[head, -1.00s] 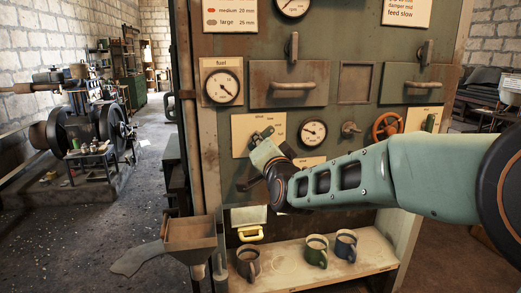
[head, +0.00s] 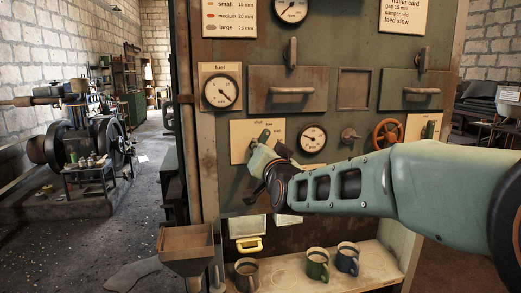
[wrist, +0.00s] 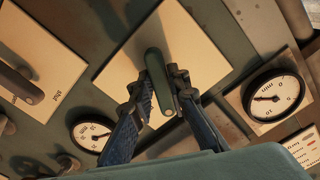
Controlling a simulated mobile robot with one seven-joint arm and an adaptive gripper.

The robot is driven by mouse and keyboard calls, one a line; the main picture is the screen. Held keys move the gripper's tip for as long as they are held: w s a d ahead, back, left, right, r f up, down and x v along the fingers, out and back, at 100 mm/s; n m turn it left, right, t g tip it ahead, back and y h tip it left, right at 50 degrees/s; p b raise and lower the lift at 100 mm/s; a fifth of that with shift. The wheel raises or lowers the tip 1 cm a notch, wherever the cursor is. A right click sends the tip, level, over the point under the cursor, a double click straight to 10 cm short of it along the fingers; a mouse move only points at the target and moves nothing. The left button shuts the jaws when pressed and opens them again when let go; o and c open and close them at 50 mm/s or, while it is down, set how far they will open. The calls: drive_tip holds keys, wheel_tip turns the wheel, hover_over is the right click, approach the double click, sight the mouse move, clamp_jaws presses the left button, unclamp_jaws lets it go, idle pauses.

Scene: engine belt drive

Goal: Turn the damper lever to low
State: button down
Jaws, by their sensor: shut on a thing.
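My gripper (wrist: 158,100) is shut on a green lever (wrist: 157,75), with one dark finger on each side of it. The lever is mounted on a cream label plate (wrist: 185,45). In the head view this plate (head: 240,140) is at the panel's middle left, below the fuel gauge, and the lever's top (head: 264,135) shows tilted up and right. The gripper partly covers the plate, and its small lettering is too small to read surely. A second lever (wrist: 20,85) on another plate marked "shut" is left in the wrist view.
A fuel gauge (head: 222,92) is above the held lever, and a round gauge (head: 313,138) is to its right. A red handwheel (head: 387,133) is further right. Several mugs, including a green one (head: 317,264), stand on the shelf below. A hopper (head: 186,240) stands at lower left.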

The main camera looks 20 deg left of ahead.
sight(257, 108)
drive_tip(key=c, duration=1.9)
unclamp_jaws()
wheel_tip(257, 108, up, 10)
